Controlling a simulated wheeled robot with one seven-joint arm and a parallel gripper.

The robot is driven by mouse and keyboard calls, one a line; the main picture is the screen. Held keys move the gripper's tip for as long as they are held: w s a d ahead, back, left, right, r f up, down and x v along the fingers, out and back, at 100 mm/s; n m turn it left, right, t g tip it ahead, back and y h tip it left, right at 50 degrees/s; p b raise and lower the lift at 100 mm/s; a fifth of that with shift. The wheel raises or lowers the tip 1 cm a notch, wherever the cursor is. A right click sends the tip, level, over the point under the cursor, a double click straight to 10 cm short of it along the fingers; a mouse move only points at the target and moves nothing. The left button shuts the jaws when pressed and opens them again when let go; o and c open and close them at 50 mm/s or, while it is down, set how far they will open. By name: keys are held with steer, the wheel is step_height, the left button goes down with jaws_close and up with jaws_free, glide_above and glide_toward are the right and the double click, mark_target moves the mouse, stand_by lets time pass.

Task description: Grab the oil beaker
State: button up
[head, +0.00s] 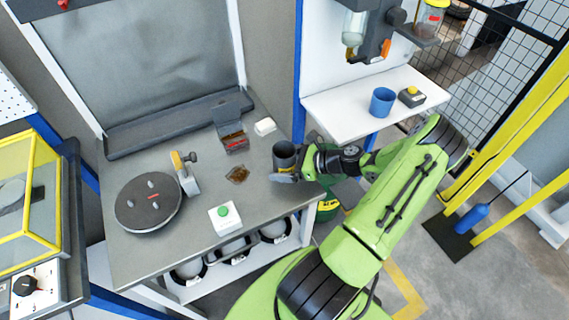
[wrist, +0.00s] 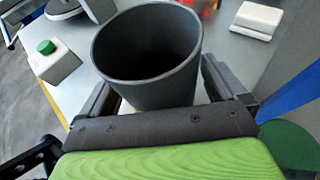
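A dark grey, open-topped beaker (head: 284,155) stands upright at the right edge of the grey workbench. I take it to be the oil beaker, though no oil shows in its dark inside. My gripper (head: 287,177) is at the beaker, reaching in from the right. In the wrist view the beaker (wrist: 150,60) sits between the two fingers of my gripper (wrist: 165,90), one on each side. Its rim and wall hide the fingertips, so I cannot tell whether they press on it or stand slightly apart.
The bench holds a round dark turntable (head: 148,202), a clamp-like tool (head: 186,172), a green-button box (head: 224,217), a brown piece (head: 237,174), an open dark box (head: 232,135) and a white block (head: 265,127). A blue cup (head: 382,102) stands on the white shelf (head: 345,112).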

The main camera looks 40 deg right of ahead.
steer(key=c, duration=1.2)
steer(key=shift+o, duration=0.2)
steer(key=shift+r, duration=0.15)
